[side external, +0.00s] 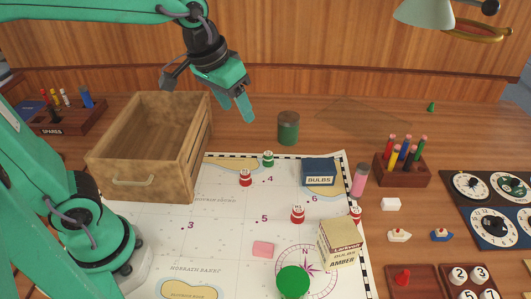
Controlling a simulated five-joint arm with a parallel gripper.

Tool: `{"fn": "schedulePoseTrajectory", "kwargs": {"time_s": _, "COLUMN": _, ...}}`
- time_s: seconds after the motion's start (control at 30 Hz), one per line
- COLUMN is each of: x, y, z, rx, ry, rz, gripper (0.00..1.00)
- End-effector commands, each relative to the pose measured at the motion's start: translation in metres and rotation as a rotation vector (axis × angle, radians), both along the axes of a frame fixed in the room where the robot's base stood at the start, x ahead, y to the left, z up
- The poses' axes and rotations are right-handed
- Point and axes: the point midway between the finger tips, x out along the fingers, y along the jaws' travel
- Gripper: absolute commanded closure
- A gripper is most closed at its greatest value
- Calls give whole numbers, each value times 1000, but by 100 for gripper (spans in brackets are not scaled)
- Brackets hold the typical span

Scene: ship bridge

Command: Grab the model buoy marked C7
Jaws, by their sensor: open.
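Several small model buoys stand on the chart (215,240). One red buoy (245,178) is near the number 4, a second red buoy (298,213) is right of the number 5, and a third red buoy (355,214) is at the chart's right edge, partly behind a box. A green buoy (268,159) stands near the chart's top edge. Their markings are too small to read, so I cannot tell which is C7. My gripper (207,96) is open and empty, high above the wooden box's right side, up and left of the buoys.
An open wooden box (140,180) stands at the chart's left. A blue bulbs box (319,172), a cream lamp-bulb box (339,245), a pink eraser (263,249) and a green round object (293,281) are on the chart. A green cylinder (288,128) stands behind it.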

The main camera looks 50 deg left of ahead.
Motion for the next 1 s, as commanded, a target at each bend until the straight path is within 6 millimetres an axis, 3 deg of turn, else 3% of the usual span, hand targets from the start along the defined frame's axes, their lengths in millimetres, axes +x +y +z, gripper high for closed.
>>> {"fn": "schedulePoseTrajectory", "kwargs": {"time_s": 0.47, "x": 83, "y": -66, "z": -28, "rx": -12, "ry": 124, "rz": 6, "gripper": 44}}
{"fn": "schedulePoseTrajectory", "kwargs": {"time_s": 0.77, "x": 124, "y": -116, "z": -65, "rx": -5, "ry": 199, "rz": 15, "gripper": 44}}
{"fn": "schedulePoseTrajectory", "kwargs": {"time_s": 1.0, "x": 149, "y": -159, "z": -106, "rx": 9, "ry": 257, "rz": 24, "gripper": 44}}
